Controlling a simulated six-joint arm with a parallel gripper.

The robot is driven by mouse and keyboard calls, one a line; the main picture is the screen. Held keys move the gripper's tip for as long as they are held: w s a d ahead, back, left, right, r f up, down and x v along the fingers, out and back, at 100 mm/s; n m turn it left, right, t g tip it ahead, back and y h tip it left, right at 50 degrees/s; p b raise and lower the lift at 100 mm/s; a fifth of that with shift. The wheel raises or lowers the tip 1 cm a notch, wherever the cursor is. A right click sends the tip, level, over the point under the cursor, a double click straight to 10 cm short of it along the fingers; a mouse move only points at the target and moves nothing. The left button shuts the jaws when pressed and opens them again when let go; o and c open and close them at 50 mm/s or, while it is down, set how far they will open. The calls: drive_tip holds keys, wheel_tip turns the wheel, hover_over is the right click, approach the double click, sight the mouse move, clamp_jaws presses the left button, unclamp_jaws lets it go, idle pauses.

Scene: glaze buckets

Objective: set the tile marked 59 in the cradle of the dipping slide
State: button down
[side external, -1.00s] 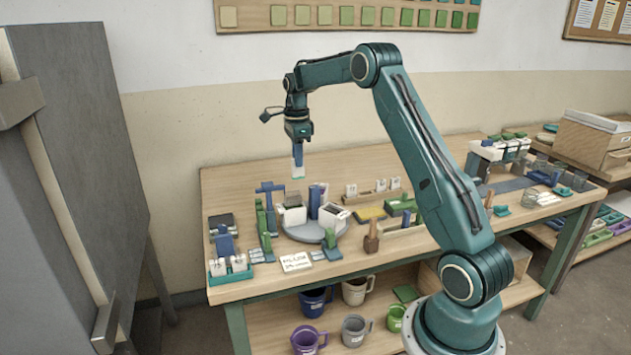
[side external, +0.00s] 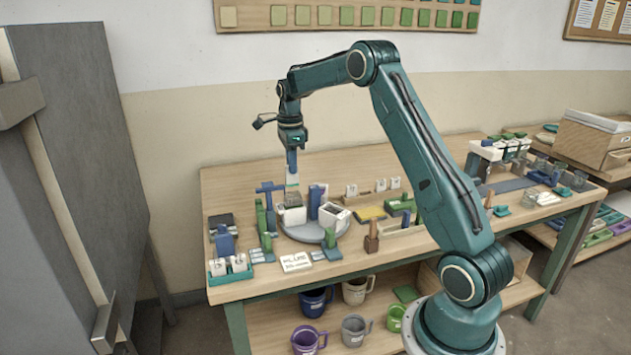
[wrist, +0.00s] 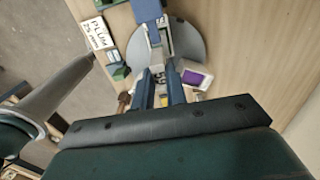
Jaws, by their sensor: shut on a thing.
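My gripper (side external: 291,163) is shut on a pale tile (side external: 292,181) and holds it upright, pointing down, over the left side of the turntable. In the wrist view the tile (wrist: 158,76) shows between the two blue fingers, and its marking looks like 59. Just below the tile in the side view is a dark piece (side external: 293,199) above a white bucket (side external: 292,215); I cannot tell whether they touch. A blue upright with a crossarm (side external: 270,188), apparently the dipping slide, stands at left. Its cradle is not clearly visible.
The grey turntable (side external: 305,235) also carries another white bucket (side external: 333,216); a bucket with purple glaze (wrist: 195,79) shows in the wrist view. A card reading PLUM (wrist: 97,33) lies nearby. A teal rack (side external: 229,276) holds white tiles. Several tiles stand behind, at right.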

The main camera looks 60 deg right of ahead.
sight(292, 185)
drive_tip(key=shift+f, duration=1.75)
drive_tip(key=c, duration=1.3)
unclamp_jaws()
drive_tip(key=shift+c, duration=0.2)
drive_tip(key=shift+r, duration=3.4)
drive_tip(key=shift+r, duration=0.1)
